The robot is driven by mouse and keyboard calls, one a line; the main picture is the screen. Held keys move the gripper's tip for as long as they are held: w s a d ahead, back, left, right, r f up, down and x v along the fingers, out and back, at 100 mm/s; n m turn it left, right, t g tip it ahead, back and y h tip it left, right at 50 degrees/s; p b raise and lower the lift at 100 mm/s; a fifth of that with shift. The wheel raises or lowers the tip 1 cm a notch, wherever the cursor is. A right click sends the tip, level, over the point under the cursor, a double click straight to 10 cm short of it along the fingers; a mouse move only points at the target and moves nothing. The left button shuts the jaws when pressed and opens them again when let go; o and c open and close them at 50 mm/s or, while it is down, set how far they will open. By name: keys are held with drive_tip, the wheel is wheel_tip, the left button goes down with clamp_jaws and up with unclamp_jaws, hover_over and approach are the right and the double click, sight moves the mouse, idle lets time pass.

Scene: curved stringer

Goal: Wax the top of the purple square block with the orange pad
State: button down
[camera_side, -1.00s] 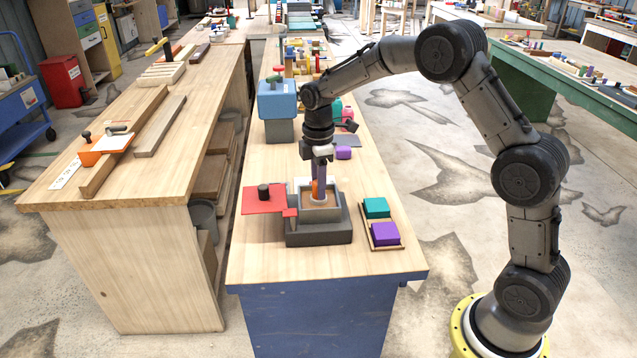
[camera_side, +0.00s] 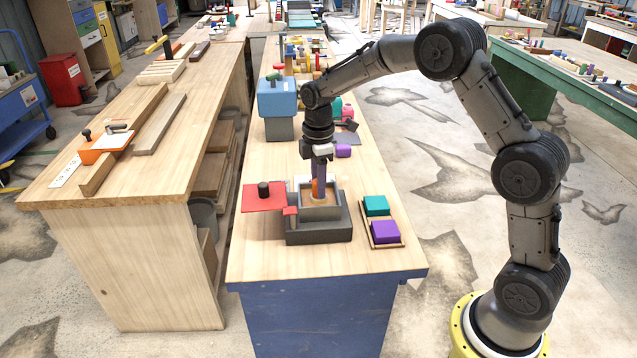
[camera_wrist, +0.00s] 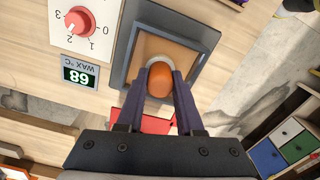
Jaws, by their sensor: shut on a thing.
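My gripper (camera_side: 318,186) points down over the open grey wax pot (camera_side: 322,236), which holds brown wax. Its two fingers are shut on the orange pad (camera_side: 315,189); in the wrist view the rounded orange pad (camera_wrist: 159,82) sits between the fingertips above the wax. I cannot tell whether the pad's underside touches the wax. The purple square block (camera_side: 385,232) lies at the near end of a thin wooden tray (camera_side: 372,244), right of the pot, with its top bare. A teal block (camera_side: 376,205) lies behind it on the tray.
A red plate with a black knob (camera_side: 263,197) stands left of the pot. A dial (camera_wrist: 78,20) and a wax temperature display (camera_wrist: 80,75) show beside it in the wrist view. The bench front is clear.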

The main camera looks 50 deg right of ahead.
drive_tip(key=shift+f, duration=0.1)
drive_tip(key=shift+r, duration=3.55)
